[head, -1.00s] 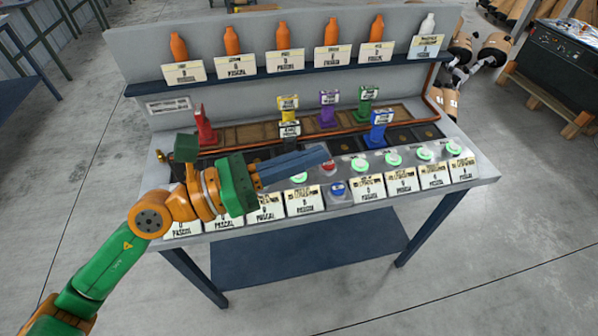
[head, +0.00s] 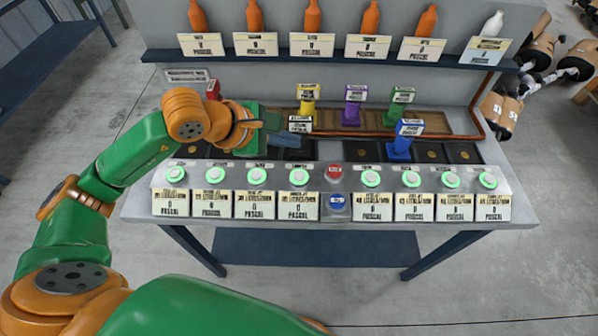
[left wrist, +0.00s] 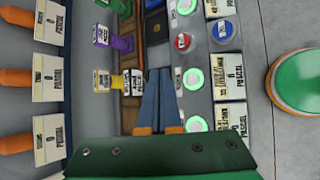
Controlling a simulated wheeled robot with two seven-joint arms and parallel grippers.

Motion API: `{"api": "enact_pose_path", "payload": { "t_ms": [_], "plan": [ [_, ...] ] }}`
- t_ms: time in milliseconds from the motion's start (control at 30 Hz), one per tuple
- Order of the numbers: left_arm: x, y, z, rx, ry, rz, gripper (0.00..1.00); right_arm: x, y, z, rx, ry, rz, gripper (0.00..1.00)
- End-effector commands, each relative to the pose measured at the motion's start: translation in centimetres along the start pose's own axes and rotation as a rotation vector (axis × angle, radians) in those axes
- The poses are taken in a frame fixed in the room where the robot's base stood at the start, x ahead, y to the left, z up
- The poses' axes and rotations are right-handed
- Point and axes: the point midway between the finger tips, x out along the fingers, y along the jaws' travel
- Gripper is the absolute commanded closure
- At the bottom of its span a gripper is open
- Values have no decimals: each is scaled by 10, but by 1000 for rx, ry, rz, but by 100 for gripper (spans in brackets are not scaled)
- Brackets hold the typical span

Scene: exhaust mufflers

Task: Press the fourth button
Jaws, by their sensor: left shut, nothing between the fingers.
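A row of round green-lit buttons runs along the front of the grey bench. The fourth button from the left (head: 299,177) is just left of a red button (head: 334,171); it also shows in the left wrist view (left wrist: 193,79), right of the fingertips. My left gripper (head: 301,141) is shut and empty, its blue-grey fingers pointing right. In the head view the fingertips appear behind the fourth button, over the dark slots. In the left wrist view the gripper (left wrist: 163,72) appears beside the button, not over its middle. My right gripper is not in view.
A blue button (head: 337,202) sits below the red one among labelled cards. A blue stand (head: 401,143) and yellow (head: 307,105), purple (head: 352,108) and green (head: 397,108) stands rise behind the buttons. A shelf (head: 330,61) holds orange bottles and one white bottle.

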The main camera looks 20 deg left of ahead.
Motion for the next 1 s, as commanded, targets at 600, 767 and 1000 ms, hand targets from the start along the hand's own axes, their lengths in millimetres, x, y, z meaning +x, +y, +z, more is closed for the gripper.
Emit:
{"api": "enact_pose_path", "payload": {
  "t_ms": [600, 767, 1000],
  "plan": [
    [52, -38, -37, -1, -2, -2, 100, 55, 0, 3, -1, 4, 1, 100],
    [62, -46, -44, 0, -2, -1, 100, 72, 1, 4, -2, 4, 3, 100],
    [61, -45, -44, 0, -2, -1, 100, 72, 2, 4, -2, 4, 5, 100]
  ]
}}
